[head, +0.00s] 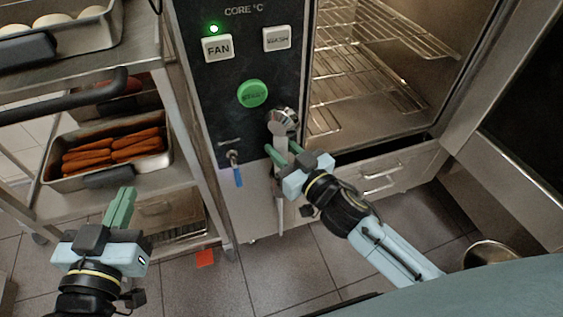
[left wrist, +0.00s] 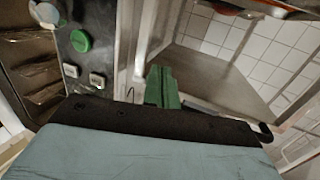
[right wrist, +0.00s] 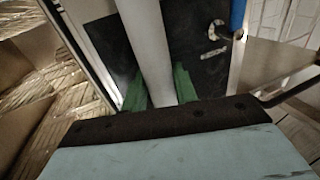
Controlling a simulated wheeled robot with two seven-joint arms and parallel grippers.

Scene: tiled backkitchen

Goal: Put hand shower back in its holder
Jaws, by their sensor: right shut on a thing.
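The hand shower (head: 284,120) has a round chrome head and a pale grey handle. It is upright in front of the oven's black control panel, head up, just below and right of the green START button. My right gripper (head: 283,153) is shut on its handle below the head. In the right wrist view the pale handle (right wrist: 147,45) runs between the green fingers. A small metal fitting with a blue part (head: 237,172) is on the panel to the left; whether it is the holder I cannot tell. My left gripper (head: 120,207) is empty, its fingers together.
A steel trolley (head: 203,170) at the left carries a pan of sausages (head: 115,150). The open oven chamber with wire racks (head: 375,85) is at the right, above a drawer (head: 385,172). A metal bowl (head: 492,254) is at lower right.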

